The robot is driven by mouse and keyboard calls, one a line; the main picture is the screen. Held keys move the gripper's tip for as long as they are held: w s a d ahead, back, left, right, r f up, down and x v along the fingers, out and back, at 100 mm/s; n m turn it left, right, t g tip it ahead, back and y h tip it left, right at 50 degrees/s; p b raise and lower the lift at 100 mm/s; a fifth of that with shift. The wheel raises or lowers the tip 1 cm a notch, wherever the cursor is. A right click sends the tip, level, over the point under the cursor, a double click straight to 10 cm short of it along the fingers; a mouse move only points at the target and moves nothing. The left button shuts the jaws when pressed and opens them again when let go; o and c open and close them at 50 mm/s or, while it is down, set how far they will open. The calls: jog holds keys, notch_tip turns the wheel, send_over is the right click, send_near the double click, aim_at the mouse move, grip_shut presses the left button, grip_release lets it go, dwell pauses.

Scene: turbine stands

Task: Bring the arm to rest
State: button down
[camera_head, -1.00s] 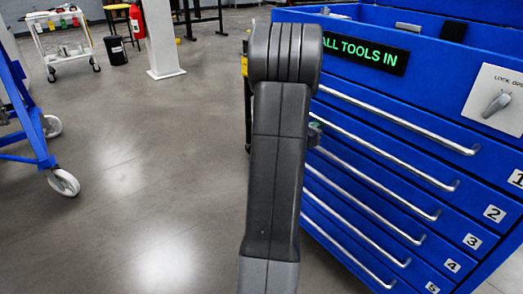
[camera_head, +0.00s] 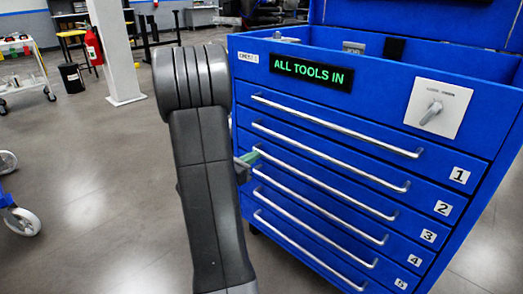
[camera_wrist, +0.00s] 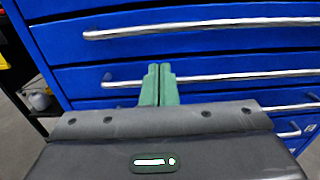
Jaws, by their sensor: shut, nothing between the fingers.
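My gripper (camera_wrist: 159,84) shows in the wrist view with its two green fingers together and nothing between them. The fingers point at the blue drawer fronts of the tool cabinet (camera_wrist: 230,47), and a silver drawer handle (camera_wrist: 235,77) lies across the view beside them. I cannot tell whether the fingers touch it. In the head view my dark grey arm stands in front of the left edge of the blue cabinet (camera_head: 335,92). A green part of my gripper (camera_head: 248,158) shows just right of the arm, near the drawer handles; the rest is hidden behind the arm.
The cabinet's numbered drawers all look shut. Its sign (camera_head: 311,71) reads "ALL TOOLS IN", and a lock knob (camera_head: 432,110) is at the right. A white pillar (camera_head: 117,50), red extinguisher (camera_head: 94,47) and cart (camera_head: 20,68) stand behind at left.

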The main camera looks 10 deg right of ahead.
aim_at(280, 142)
jog(key=shift+s+a, duration=0.2)
jog(key=shift+a, duration=0.05)
jog(key=b+x, duration=0.2)
jog(key=x, duration=1.1)
jog(key=shift+w+d, duration=0.15)
